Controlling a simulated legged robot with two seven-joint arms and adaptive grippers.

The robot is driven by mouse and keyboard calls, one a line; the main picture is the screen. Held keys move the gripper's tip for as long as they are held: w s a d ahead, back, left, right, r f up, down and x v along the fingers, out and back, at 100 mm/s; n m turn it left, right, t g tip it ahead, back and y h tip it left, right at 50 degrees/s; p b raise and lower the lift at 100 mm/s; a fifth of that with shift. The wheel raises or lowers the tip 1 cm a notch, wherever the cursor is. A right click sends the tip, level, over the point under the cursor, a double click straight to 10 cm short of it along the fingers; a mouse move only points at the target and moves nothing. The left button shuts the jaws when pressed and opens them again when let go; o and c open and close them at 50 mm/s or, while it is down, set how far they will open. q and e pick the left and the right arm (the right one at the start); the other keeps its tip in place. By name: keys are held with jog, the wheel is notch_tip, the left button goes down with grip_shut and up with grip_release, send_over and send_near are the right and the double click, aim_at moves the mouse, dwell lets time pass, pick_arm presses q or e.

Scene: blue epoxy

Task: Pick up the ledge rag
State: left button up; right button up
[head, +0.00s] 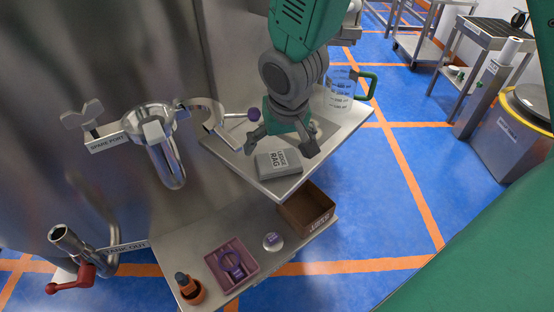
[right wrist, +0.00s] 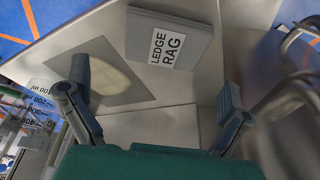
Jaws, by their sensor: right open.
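The ledge rag (head: 278,164) is a flat grey folded block with a white label reading "LEDGE RAG". It lies on the upper metal ledge (head: 288,190), near its front edge. My right gripper (head: 281,147) is open and empty, just above and behind the rag, with its fingers spread apart. In the right wrist view the rag (right wrist: 150,28) lies beyond the open fingertips of the right gripper (right wrist: 155,85), label facing up, with no finger touching it. My left gripper is not in view.
A clear measuring jug (head: 341,90) with a green handle stands at the ledge's far end. A lower shelf holds a brown box (head: 307,208) and a purple tray (head: 247,256).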

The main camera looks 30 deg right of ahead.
aim_at(276, 159)
jog(key=f, duration=0.2)
jog(key=a+f+b, duration=0.1)
jog(key=f, duration=0.1)
jog(key=shift+w+f, duration=0.2)
jog(key=shift+f, duration=0.05)
jog(key=shift+w+d+f, duration=0.15)
jog(key=shift+d+f, duration=0.2)
jog(key=shift+d, duration=0.25)
jog(key=shift+c, duration=0.5)
jog(key=c, duration=0.7)
jog(key=shift+a, duration=0.3)
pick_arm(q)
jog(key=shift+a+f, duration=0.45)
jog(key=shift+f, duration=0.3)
pick_arm(e)
jog(key=shift+a+r, duration=0.1)
jog(key=shift+r, duration=0.1)
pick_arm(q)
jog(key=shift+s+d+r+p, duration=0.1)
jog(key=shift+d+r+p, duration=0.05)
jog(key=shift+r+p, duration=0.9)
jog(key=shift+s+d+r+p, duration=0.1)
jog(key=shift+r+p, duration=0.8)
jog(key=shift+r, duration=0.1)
pick_arm(e)
jog(key=shift+d+r, duration=0.15)
jog(key=shift+r, duration=4.25)
jog(key=shift+d+r, duration=0.1)
jog(key=shift+r, duration=4.3)
